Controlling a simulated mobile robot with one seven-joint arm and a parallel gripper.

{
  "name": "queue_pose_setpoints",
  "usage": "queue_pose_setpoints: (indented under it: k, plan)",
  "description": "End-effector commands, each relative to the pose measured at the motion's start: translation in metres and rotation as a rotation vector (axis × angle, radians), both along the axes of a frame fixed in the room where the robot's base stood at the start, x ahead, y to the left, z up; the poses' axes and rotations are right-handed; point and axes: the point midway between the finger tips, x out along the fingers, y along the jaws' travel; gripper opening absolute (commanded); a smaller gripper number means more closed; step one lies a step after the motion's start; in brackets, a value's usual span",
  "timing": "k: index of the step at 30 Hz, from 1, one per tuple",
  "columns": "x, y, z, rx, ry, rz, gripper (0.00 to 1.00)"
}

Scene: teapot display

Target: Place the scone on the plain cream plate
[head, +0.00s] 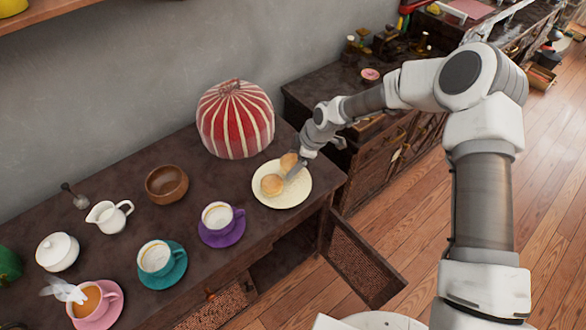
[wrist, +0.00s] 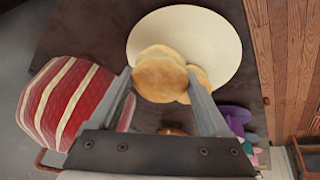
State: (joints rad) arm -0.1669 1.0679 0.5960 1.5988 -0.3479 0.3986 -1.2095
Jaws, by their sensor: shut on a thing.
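The cream plate (head: 300,197) is near the right end of the dark cabinet top; it also shows in the wrist view (wrist: 222,38). A round golden scone (head: 289,161) is at my gripper (head: 293,172), over the plate's back part. In the wrist view this scone (wrist: 160,80) sits between the two fingers of my gripper (wrist: 160,76), which is shut on it. Another golden scone (head: 272,184) lies on the plate, to the left. In the wrist view, more golden edges (wrist: 201,78) show behind the held scone. I cannot tell whether the held scone touches the plate.
A red-and-cream striped cosy (head: 236,120) stands behind the plate. A purple cup and saucer (head: 222,230), a brown bowl (head: 167,184) and a teal cup and saucer (head: 162,265) are to the left. An open cabinet door (head: 362,262) hangs below the right front edge.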

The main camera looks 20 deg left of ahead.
Motion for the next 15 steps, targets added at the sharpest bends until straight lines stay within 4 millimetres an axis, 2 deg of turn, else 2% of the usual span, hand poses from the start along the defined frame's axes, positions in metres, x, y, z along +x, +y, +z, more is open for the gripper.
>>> queue_pose_setpoints:
  k: [7, 15]
  plan:
    - [0.0, -0.001, -0.034, -0.001, 0.002, 0.0, 0.24]
    - [0.0, -0.001, -0.036, 0.0, 0.0, 0.0, 0.24]
